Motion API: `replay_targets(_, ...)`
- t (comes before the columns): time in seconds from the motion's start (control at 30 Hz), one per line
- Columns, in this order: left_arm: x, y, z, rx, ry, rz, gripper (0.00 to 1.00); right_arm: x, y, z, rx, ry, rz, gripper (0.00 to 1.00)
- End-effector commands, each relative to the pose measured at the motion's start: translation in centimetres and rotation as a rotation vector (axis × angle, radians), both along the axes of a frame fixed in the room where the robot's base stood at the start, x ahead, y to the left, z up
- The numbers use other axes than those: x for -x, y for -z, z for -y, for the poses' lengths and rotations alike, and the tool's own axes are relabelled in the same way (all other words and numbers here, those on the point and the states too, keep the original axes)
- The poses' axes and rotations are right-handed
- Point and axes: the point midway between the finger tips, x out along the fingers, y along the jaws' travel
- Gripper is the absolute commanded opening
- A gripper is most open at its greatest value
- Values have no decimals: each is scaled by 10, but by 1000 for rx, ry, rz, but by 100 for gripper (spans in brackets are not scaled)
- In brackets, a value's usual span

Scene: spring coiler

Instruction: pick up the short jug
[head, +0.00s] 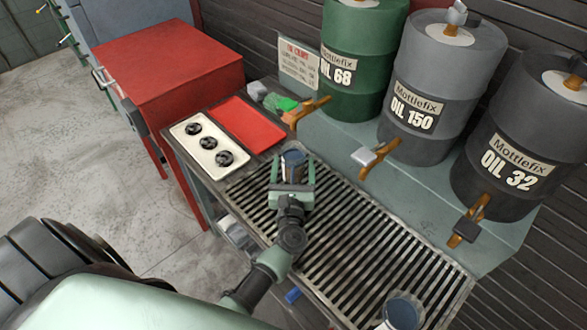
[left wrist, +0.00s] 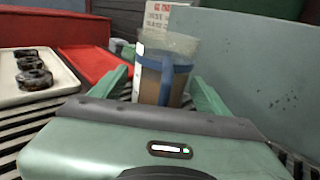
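A small clear jug with a blue handle and band (head: 292,160) stands upright at the far-left end of the drip grate. In the left wrist view the jug (left wrist: 160,80) is straight ahead, with something brownish showing through its wall. My left gripper (head: 292,176) is open, its two green fingers (left wrist: 162,88) on either side of the jug; no clear grip shows. Another jug (head: 403,313) stands at the near-right end of the grate, partly cut off by the picture's edge. My right gripper is not in view.
Oil drums (head: 362,60) with taps stand on a ledge behind the grate (head: 345,235). A white tray with dark round parts (head: 209,146) and a red mat (head: 248,125) lie left of the jug. The middle of the grate is clear.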

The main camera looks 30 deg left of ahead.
Motion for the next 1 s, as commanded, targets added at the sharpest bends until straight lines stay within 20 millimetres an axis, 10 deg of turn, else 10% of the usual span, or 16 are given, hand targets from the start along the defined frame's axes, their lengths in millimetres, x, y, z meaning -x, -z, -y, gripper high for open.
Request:
replay_targets(0.23, 0, 0, 0, 0, 0, 0, 6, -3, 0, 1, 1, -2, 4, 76)
replay_targets(1.0, 24, -33, 11, 2, 1, -2, 6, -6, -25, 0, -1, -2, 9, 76)
